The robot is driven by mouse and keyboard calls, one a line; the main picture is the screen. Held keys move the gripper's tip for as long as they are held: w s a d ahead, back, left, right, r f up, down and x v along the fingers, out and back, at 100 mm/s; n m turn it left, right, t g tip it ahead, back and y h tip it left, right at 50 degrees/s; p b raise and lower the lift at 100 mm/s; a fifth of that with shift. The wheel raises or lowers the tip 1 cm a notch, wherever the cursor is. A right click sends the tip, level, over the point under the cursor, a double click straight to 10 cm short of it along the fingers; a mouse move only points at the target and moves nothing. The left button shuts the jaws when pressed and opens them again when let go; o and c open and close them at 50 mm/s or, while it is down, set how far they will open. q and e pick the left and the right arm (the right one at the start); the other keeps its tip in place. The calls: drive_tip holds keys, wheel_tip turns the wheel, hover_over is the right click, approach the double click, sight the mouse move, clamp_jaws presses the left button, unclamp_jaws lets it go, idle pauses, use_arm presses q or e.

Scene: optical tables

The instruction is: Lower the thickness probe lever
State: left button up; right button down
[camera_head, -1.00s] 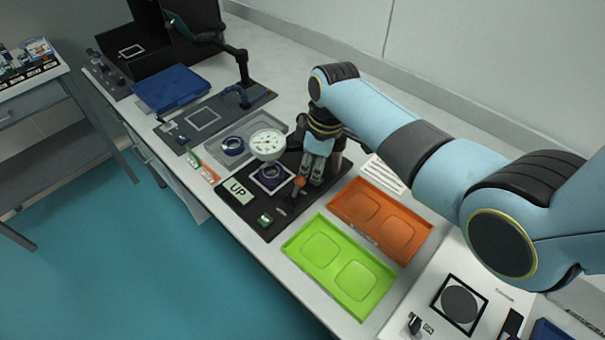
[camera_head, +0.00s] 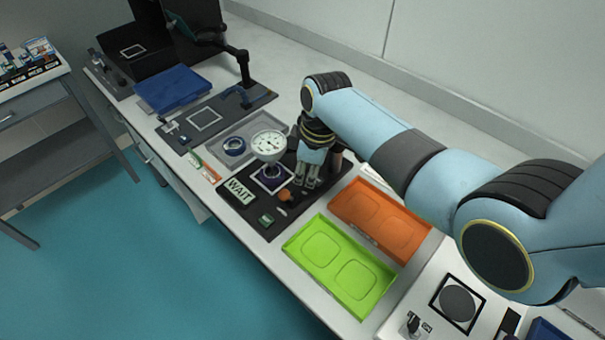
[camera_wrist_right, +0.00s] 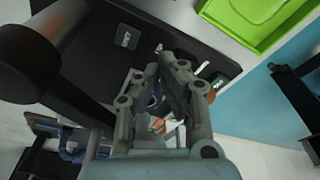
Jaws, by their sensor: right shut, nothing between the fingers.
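The thickness probe stands on a black base plate (camera_head: 262,220), with a round white dial (camera_head: 267,144) above a dark purple ring in a white square outline (camera_head: 259,184). Its lever's orange knob (camera_head: 285,196) is low, close to the plate. A small display (camera_head: 237,190) reads "WAIT". My right gripper (camera_head: 304,187) points down just right of the knob, shut and empty. In the right wrist view its fingers (camera_wrist_right: 170,60) are together, and the orange knob (camera_wrist_right: 209,96) shows beside them, partly hidden. My left gripper is not in view.
An orange tray (camera_head: 344,222) and a green tray (camera_head: 318,287) lie right of the plate. A grey tray with a blue ring (camera_head: 233,146) lies to the left. A dark post (camera_wrist_right: 30,55) rises near my fingers in the right wrist view.

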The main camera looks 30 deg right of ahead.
drive_tip(key=shift+w+d+r, duration=0.15)
drive_tip(key=shift+r, duration=0.05)
idle(0.3)
wheel_tip(320, 180, up, 7)
drive_tip(key=d+p, duration=0.1)
drive_tip(key=p, duration=0.4)
drive_tip(key=shift+w+p, duration=0.15)
drive_tip(key=shift+p, duration=0.25)
drive_tip(key=shift+f, duration=0.2)
